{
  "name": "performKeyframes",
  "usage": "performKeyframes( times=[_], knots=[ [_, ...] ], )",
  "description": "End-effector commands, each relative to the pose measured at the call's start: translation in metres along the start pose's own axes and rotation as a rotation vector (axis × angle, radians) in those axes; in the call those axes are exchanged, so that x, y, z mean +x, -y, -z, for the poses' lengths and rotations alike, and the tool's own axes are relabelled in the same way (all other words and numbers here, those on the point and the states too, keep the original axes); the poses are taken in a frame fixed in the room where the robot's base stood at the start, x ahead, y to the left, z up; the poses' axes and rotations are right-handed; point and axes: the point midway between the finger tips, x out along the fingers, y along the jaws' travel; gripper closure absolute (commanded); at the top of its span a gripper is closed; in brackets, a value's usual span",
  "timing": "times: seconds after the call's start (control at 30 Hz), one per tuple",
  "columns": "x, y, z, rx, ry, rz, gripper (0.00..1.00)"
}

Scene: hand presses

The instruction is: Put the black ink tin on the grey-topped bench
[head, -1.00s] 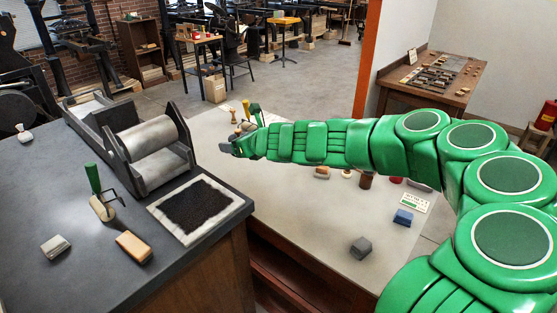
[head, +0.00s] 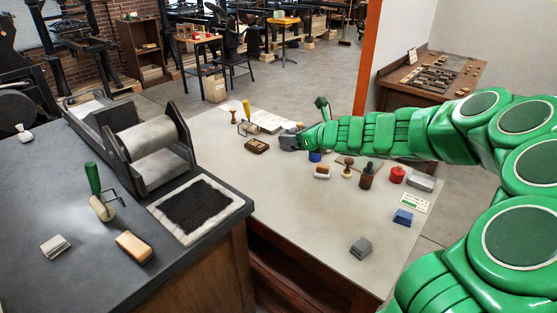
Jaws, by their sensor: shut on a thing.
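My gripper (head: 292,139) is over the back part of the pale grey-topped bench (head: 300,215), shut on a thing. A dark grey rounded shape shows at its tip. I cannot tell how much of it is finger and how much is the held thing. No black ink tin can be clearly picked out in the head view; one may be in the jaws or hidden behind the arm. Another bench (head: 35,200) at the left has a dark slate-grey top.
The left bench carries a roller press (head: 150,140), an inked slab (head: 199,209), a green-handled brayer (head: 100,200) and blocks.

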Motion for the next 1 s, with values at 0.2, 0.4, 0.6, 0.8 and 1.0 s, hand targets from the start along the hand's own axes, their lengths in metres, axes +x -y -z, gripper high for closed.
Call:
performKeyframes(
  times=[0.2, 0.4, 0.6, 0.8, 1.0],
  knots=[
    [-0.032, 0.031, 0.009, 0.006, -0.002, 0.021, 0.78],
    [-0.062, 0.056, 0.016, 0.013, -0.001, 0.037, 0.78],
    [-0.088, 0.074, 0.022, 0.019, 0.000, 0.049, 0.78],
    [-0.104, 0.085, 0.026, 0.022, 0.000, 0.057, 0.78],
    [-0.117, 0.092, 0.029, 0.025, 0.000, 0.063, 0.78]
  ],
)
